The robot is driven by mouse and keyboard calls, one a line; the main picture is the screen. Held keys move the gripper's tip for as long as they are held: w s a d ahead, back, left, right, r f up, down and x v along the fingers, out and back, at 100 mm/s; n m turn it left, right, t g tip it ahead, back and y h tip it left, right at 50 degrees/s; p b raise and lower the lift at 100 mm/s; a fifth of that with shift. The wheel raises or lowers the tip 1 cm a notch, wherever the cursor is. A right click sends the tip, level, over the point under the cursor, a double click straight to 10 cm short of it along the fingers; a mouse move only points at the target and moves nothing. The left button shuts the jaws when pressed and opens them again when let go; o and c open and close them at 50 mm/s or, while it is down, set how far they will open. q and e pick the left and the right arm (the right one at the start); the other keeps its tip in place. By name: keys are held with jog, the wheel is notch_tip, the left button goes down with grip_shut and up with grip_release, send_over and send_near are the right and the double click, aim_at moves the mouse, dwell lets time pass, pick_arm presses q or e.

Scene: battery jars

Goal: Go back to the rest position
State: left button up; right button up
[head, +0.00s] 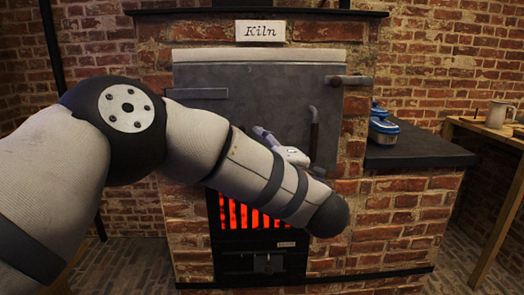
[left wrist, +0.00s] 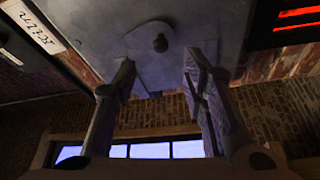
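My left arm comes in from the left in the head view and reaches across the front of the kiln. The forearm hides most of the left gripper. In the left wrist view my left gripper (left wrist: 160,65) has its two fingers spread, with nothing between them. The grey kiln door (head: 260,88) appears shut under the "Kiln" sign (head: 261,31). An upright door handle (head: 313,133) shows just above my forearm. My right gripper is not in view.
A dark counter (head: 430,150) right of the kiln holds blue-lidded containers (head: 383,128). A wooden table (head: 480,128) with a mug (head: 497,114) stands at the far right. Red glowing bars (head: 240,218) show below the door, partly behind my arm.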

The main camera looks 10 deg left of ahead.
pick_arm(q)
jog(key=v, duration=0.3)
